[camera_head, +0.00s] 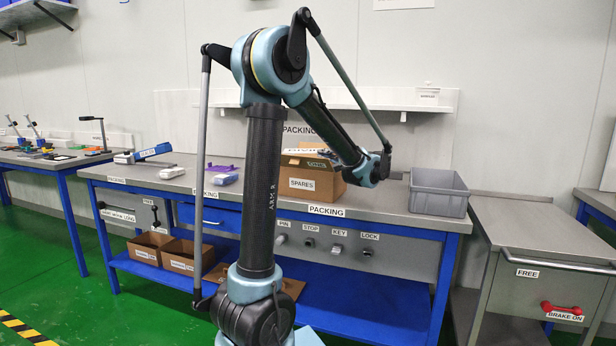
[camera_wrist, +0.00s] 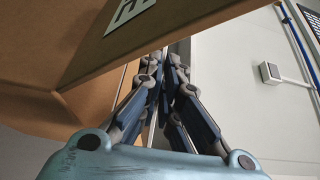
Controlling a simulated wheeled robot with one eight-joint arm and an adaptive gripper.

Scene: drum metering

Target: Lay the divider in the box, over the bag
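The open cardboard box marked SPARES (camera_head: 302,172) stands on the packing bench, partly behind my arm. Its inside is out of sight, and I can make out neither the bag nor the divider. In the wrist view my gripper's fingers (camera_wrist: 165,70) come close together at the tips, beside a brown cardboard surface (camera_wrist: 40,50) and under a brown panel with a white label (camera_wrist: 128,15). Whether something thin is between the fingertips is unclear.
A grey bin (camera_head: 438,193) stands on the bench right of the box. A purple item (camera_head: 222,168) and a pale blue-grey item (camera_head: 226,179) lie to its left. A grey FREE cabinet (camera_head: 545,270) stands at right. Small cartons (camera_head: 190,256) sit on the lower shelf.

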